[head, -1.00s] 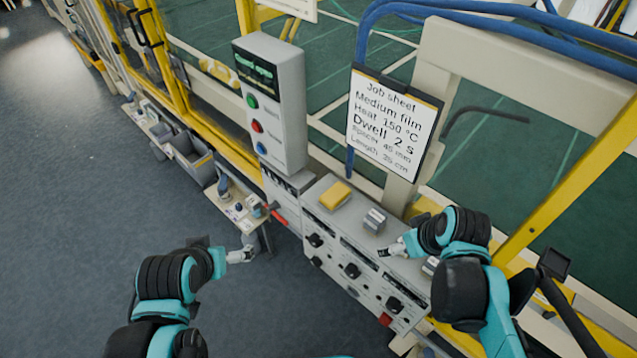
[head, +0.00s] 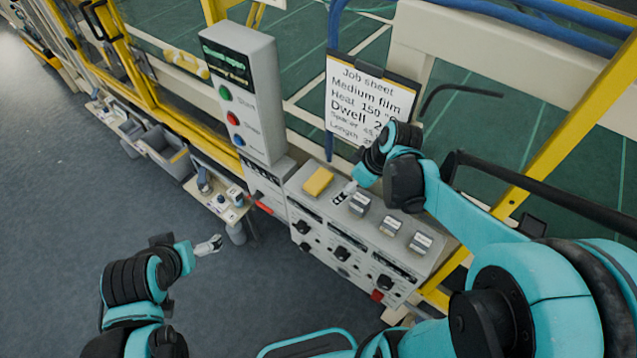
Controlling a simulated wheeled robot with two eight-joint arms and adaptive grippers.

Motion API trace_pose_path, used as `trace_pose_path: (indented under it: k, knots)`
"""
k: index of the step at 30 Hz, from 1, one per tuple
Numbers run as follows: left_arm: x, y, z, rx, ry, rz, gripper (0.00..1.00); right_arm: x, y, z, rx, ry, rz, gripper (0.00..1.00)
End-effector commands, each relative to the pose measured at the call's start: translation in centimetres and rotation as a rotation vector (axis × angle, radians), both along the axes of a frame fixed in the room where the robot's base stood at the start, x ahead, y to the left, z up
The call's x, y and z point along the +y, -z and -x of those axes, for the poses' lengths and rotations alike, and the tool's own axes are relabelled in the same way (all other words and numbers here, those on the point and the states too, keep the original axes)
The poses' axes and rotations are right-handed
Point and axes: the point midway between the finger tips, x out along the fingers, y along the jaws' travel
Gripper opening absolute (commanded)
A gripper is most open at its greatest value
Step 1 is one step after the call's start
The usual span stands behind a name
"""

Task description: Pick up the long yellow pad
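The yellow pad (head: 318,181) lies on the flat grey top of the control console, near its left end. My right gripper (head: 338,198) is just to the right of the pad, low over the console top and apart from the pad. Its small fingertips look spread with nothing between them. My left gripper (head: 211,246) is out over the floor, left of the console and away from the pad. It looks empty, but it is too small to tell whether its fingers are open or shut.
Labelled grey blocks stand right of the pad: one near my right gripper (head: 360,203), another in the middle (head: 390,225) and one farther right (head: 420,243). A tall button box (head: 240,95) and a job sheet (head: 362,105) rise behind. A small shelf (head: 226,207) is left.

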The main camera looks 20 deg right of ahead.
Motion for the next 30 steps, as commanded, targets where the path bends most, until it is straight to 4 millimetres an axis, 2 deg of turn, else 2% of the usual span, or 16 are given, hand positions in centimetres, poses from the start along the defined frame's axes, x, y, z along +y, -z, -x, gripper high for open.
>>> trace_pose_path:
  k: [3, 6, 16, 21, 24, 30]
  knots:
    - [0.0, 0.2, 0.0, 0.0, 0.0, 0.0, 0.99, 1.7, 0.0, -2.2, -0.001, -0.004, 0.0, 0.88]
    - [0.0, 0.3, 0.0, 0.0, 0.0, 0.0, 0.99, 2.8, 0.0, -3.5, -0.001, -0.003, 0.0, 0.88]
    - [0.0, 0.5, 0.0, 0.0, 0.0, 0.0, 0.99, 4.5, 0.0, -5.9, 0.0, -0.001, 0.0, 0.88]
    - [0.0, 1.4, 0.0, 0.0, 0.0, 0.0, 0.99, 5.1, 3.0, -6.8, -0.001, 0.0, 0.0, 0.88]
    - [0.0, 1.6, 0.0, 0.0, 0.0, 0.0, 0.99, 5.4, 4.1, -7.2, -0.001, 0.001, 0.0, 0.88]
    - [0.0, 1.6, 0.0, 0.0, 0.0, 0.0, 0.99, 5.6, 4.6, -7.3, -0.001, 0.001, 0.0, 0.88]
